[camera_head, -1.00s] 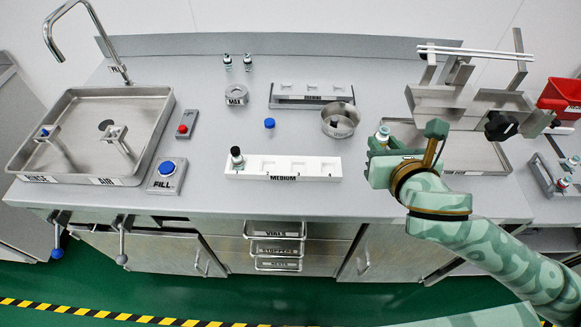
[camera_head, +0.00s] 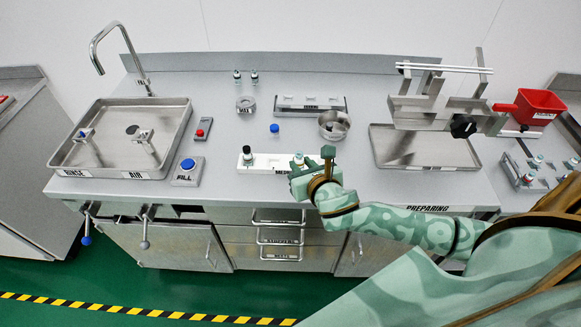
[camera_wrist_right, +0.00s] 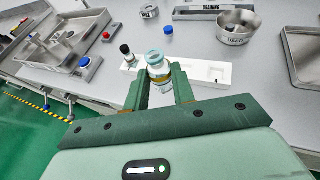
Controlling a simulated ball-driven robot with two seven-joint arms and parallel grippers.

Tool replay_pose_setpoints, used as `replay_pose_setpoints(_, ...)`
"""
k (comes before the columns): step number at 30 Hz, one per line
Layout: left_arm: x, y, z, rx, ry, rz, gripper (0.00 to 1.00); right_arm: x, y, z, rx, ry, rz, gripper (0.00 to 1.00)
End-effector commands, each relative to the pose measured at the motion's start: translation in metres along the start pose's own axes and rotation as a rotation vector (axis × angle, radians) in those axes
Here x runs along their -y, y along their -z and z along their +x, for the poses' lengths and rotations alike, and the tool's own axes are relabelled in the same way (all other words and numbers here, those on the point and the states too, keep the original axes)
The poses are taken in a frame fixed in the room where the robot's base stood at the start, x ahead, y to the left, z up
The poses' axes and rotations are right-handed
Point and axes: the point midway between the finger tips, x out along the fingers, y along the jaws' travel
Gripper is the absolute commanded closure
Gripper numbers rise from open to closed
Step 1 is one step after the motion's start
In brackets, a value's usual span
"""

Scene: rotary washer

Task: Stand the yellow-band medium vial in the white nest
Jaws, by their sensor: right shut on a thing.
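My right gripper (camera_head: 300,170) is shut on a small clear glass vial with a pale blue-green top (camera_wrist_right: 157,62). In the right wrist view the vial is between the two green fingers, and a yellowish tint shows on its lower body. The white nest (camera_wrist_right: 205,71), a long strip marked MEDIUM, lies just beyond and below the gripper; the vial overlaps its near part in the picture. I cannot tell whether the vial touches it. A black-capped vial (camera_head: 247,154) stands at the nest's left end. My gripper hides the nest's right part in the head view. My left gripper is out of view.
A blue stopper (camera_head: 275,129) and a steel bowl (camera_head: 334,125) stand behind the nest. The FILL button box (camera_head: 187,172) and sink tray (camera_head: 75,152) are to the left. A steel rack with a dark knob (camera_head: 462,126) stands above a tray at right.

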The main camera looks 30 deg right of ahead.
Motion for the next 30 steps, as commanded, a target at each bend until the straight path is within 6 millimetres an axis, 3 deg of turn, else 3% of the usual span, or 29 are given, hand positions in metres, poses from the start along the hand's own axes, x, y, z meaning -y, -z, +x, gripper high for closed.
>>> replay_pose_setpoints(4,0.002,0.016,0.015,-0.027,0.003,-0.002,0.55,0.019,0.005,0.047,0.001,0.005,-0.002,1.00)
replay_pose_setpoints(6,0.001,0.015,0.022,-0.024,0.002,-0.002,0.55,0.027,0.007,0.069,0.002,0.005,-0.001,1.00)
replay_pose_setpoints(9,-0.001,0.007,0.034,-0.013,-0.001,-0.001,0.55,0.035,0.024,0.094,-0.003,0.004,-0.001,1.00)
replay_pose_setpoints(12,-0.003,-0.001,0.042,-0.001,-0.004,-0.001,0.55,0.040,0.034,0.112,-0.003,0.003,0.000,1.00)
replay_pose_setpoints(20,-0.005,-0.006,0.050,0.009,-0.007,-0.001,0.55,0.046,0.043,0.132,-0.001,0.002,0.000,1.00)
replay_pose_setpoints(26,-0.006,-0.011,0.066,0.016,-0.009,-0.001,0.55,0.046,0.072,0.144,-0.003,0.002,0.001,1.00)
replay_pose_setpoints(30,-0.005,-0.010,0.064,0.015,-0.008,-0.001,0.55,0.046,0.070,0.143,0.000,0.001,0.001,1.00)
